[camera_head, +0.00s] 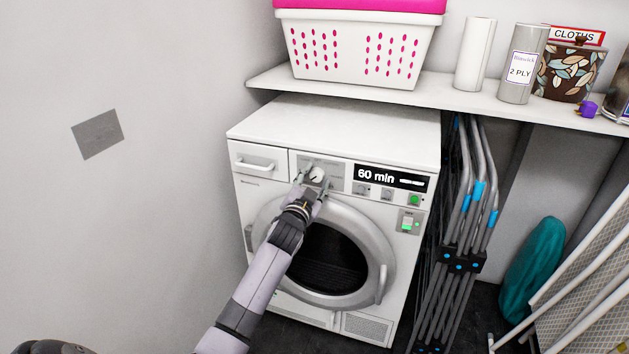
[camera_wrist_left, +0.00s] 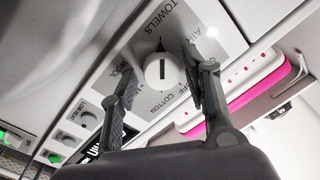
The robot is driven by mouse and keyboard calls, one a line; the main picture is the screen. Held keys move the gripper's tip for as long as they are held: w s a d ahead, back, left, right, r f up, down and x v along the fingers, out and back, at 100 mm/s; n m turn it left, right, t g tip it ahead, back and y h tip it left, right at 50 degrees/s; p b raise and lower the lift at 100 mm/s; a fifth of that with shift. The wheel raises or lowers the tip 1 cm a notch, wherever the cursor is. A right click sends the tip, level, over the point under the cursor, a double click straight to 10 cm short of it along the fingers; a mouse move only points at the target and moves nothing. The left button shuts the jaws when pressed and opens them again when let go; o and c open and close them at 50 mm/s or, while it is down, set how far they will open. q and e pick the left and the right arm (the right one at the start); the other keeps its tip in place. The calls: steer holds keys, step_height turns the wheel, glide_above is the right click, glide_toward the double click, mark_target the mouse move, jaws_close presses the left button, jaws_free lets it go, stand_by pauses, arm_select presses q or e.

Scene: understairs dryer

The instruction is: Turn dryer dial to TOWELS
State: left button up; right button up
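The white dryer (camera_head: 262,205) stands against the wall, its front panel facing me. Its round white dial (camera_head: 317,174) sits left of the display; it also shows in the left wrist view (camera_wrist_left: 161,71). A dark pointed mark above the dial points up toward the TOWELS label (camera_wrist_left: 157,17). WOOL, COTTON, OFF and AIR labels lie around it. My left gripper (camera_head: 313,181) is at the dial, its fingers (camera_wrist_left: 158,85) spread on either side. A gap shows between the fingers and the dial in the left wrist view. My right gripper is not in view.
The display (camera_head: 391,177) reads 60 min, with several buttons below it. A shelf (camera_head: 445,92) above the dryer holds a white and pink basket (camera_head: 352,50) and canisters. Folded metal racks (camera_head: 462,215) stand close on the right. The left wall side is clear.

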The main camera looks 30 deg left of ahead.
arm_select(q)
steer(key=shift+o, duration=0.6)
steer(key=shift+s, duration=0.1)
steer(key=v, duration=1.2)
